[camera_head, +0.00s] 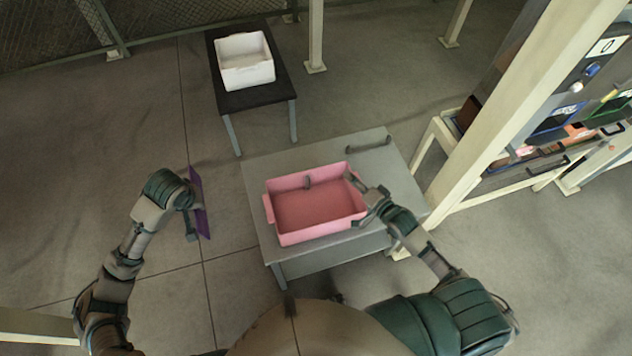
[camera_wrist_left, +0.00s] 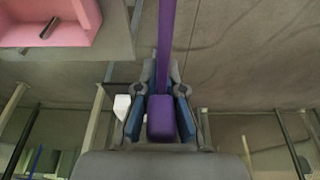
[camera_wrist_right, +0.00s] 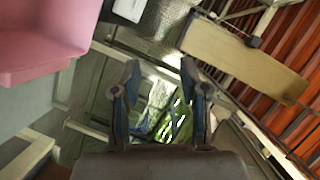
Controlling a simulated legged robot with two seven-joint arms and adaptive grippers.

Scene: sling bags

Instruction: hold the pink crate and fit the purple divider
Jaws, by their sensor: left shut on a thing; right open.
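The pink crate (camera_head: 290,237) sits upright on the grey table, with a small dark grey piece (camera_head: 308,182) at its far inner wall. The purple divider (camera_head: 201,206) is a thin panel held upright to the left of the table, apart from the crate. My left gripper (camera_head: 190,205) is shut on it; the left wrist view shows the divider's purple grip (camera_wrist_left: 162,118) between the fingers. My right gripper (camera_head: 367,194) is open at the crate's right edge. In the right wrist view its fingers (camera_wrist_right: 160,85) are spread with nothing between them, and the crate (camera_wrist_right: 45,40) is at upper left.
The grey table (camera_head: 262,185) has a dark handle (camera_head: 368,144) at its far right corner. A white bin (camera_head: 245,62) stands on a dark small table (camera_head: 258,98) behind. A pale post (camera_head: 500,125) and shelving rise at right. The floor at left is clear.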

